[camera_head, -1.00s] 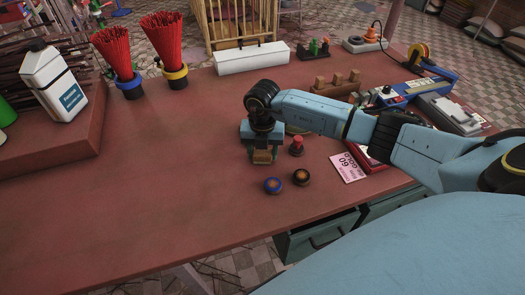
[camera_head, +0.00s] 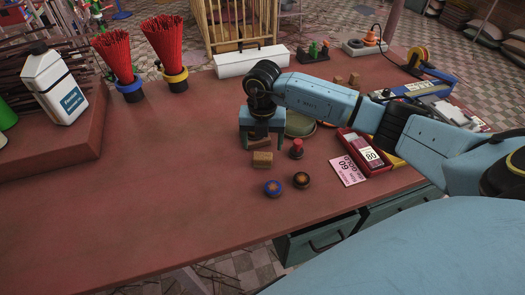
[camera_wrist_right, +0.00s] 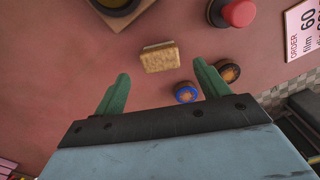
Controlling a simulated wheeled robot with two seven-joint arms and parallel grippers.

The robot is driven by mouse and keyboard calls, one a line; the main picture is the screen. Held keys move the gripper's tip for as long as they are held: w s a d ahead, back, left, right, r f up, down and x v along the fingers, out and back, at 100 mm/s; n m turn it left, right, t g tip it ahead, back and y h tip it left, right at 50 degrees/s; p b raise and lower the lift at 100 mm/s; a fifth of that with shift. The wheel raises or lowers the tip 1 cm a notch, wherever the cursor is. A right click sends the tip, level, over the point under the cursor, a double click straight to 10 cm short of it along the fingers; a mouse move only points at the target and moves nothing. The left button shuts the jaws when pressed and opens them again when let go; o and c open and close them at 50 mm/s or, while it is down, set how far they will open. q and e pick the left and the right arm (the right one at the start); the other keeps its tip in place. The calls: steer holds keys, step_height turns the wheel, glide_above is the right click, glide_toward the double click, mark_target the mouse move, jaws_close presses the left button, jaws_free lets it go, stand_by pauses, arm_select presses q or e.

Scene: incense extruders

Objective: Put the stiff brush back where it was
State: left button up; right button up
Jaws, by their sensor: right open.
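The stiff brush, seemingly the small tan block (camera_head: 262,160) with a pale edge, lies on the red-brown table in front of my right gripper. It also shows in the right wrist view (camera_wrist_right: 160,57), beyond the fingertips and apart from them. My right gripper (camera_head: 262,146) points down near the brush. Its two green fingers (camera_wrist_right: 162,84) are spread with nothing between them. My left gripper is not in view.
A red-topped stamp-like piece (camera_head: 297,149), a blue-rimmed round cap (camera_head: 272,187) and a dark round cap (camera_head: 302,179) stand close to the brush. A pink card (camera_head: 347,171) and red box (camera_head: 362,152) lie right. The table's left middle is clear.

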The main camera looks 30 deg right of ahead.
mark_target(263, 155)
step_height(263, 155, up, 6)
steer(key=shift+r, duration=0.15)
